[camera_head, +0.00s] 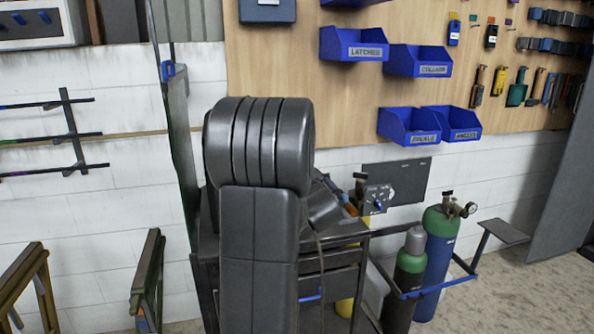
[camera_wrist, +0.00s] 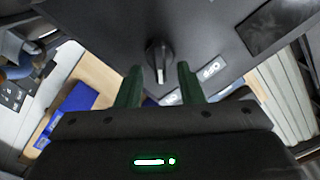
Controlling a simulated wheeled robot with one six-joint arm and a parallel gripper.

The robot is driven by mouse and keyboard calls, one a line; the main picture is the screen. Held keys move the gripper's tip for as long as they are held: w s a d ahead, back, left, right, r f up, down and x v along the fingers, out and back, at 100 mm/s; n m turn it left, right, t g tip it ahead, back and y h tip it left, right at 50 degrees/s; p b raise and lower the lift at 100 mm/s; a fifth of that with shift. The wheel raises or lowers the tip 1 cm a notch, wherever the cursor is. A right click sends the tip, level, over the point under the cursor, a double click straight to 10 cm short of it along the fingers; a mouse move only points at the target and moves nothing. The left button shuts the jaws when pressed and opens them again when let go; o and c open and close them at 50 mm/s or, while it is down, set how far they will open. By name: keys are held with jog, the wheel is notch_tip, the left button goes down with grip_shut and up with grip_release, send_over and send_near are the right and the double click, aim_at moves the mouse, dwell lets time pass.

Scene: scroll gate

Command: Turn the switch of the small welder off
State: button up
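In the wrist view a dark panel face, which looks like the small welder (camera_wrist: 110,35), fills the upper middle. A black rotary switch (camera_wrist: 158,54) with a pale pointer line sits on it. My gripper (camera_wrist: 160,68) is open, its two green fingers on either side of the switch in the picture with a gap to each. I cannot tell how far the fingertips are from the panel. In the head view my own arm hides the gripper, and I cannot make out the welder's switch there.
A cart (camera_head: 340,258) stands partly behind my arm. A grey control panel with a blue knob (camera_head: 378,207) is right of it. A green-topped blue cylinder (camera_head: 440,245) and a smaller cylinder (camera_head: 408,280) stand at the right. Blue bins (camera_head: 408,126) hang on the wall board.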

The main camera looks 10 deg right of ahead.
jog(key=shift+w, duration=0.75)
grip_shut()
jog(key=shift+n+b, duration=0.4)
jog(key=n+b, duration=0.3)
jog(key=n, duration=0.2)
jog(key=n+b, duration=0.4)
jog(key=n, duration=0.1)
jog(key=n+b, duration=0.3)
jog(key=n, duration=0.2)
jog(key=shift+a+b, duration=0.3)
jog(key=shift+a, duration=0.1)
